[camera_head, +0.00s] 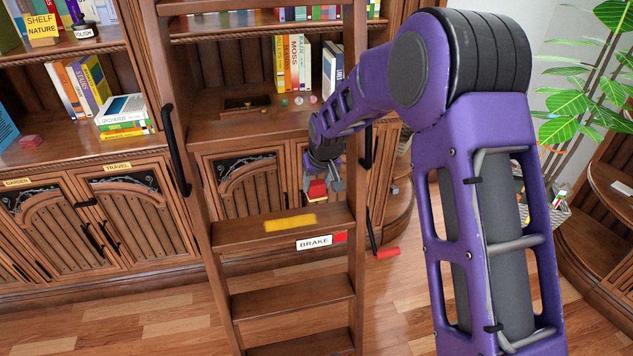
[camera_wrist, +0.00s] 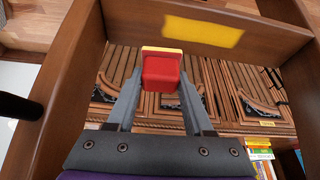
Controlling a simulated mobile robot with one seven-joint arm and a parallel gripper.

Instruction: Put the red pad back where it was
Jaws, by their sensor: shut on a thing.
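My gripper (camera_head: 322,183) is shut on the red pad (camera_wrist: 162,70), a small red block with a yellow layer along one edge. In the wrist view the pad sits between the two grey fingers. In the head view the red pad (camera_head: 317,188) hangs above a wooden ladder step (camera_head: 250,232), apart from it. A flat yellow patch (camera_head: 290,223) lies on that step, and it also shows at the top of the wrist view (camera_wrist: 203,31). The patch is bare, to the left and below the held pad in the head view.
The ladder (camera_head: 173,85) stands before a bookcase. A BRAKE label (camera_head: 314,242) with a red end is on the step's front edge. A dark lever with a red handle (camera_head: 388,253) is right of the ladder. A small red item (camera_head: 30,141) lies on the left shelf.

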